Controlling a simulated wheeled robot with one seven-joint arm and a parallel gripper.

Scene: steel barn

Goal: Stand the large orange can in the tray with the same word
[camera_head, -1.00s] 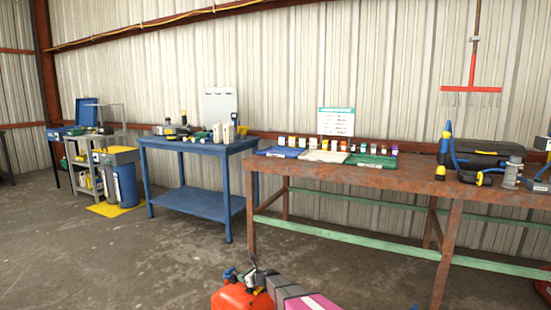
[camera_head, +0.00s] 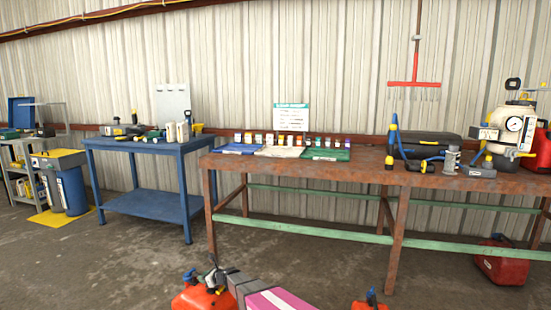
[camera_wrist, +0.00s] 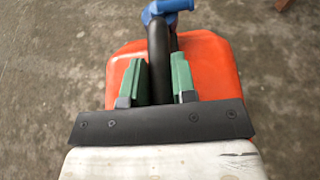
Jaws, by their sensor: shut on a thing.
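A large orange can (camera_wrist: 215,70) with a blue cap (camera_wrist: 170,8) and a black handle (camera_wrist: 158,50) fills the top of the wrist view. My gripper (camera_wrist: 160,80) is shut on the black handle with its green fingers. The can also shows at the bottom of the head view (camera_head: 200,298), cut off by the edge; whether it touches the floor is hidden. Any word on it is out of sight. A blue tray (camera_head: 240,149), a white tray (camera_head: 280,152) and a green tray (camera_head: 327,155) lie side by side on the rusty bench; their words are too small to read.
Small jars (camera_head: 288,140) stand along the trays' back, below a sign (camera_head: 291,117). A second orange can (camera_head: 370,304) shows at the bottom edge. A red can (camera_head: 502,262) stands under the rusty bench (camera_head: 365,170). A blue table (camera_head: 150,146) is to the left. Open floor lies before the benches.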

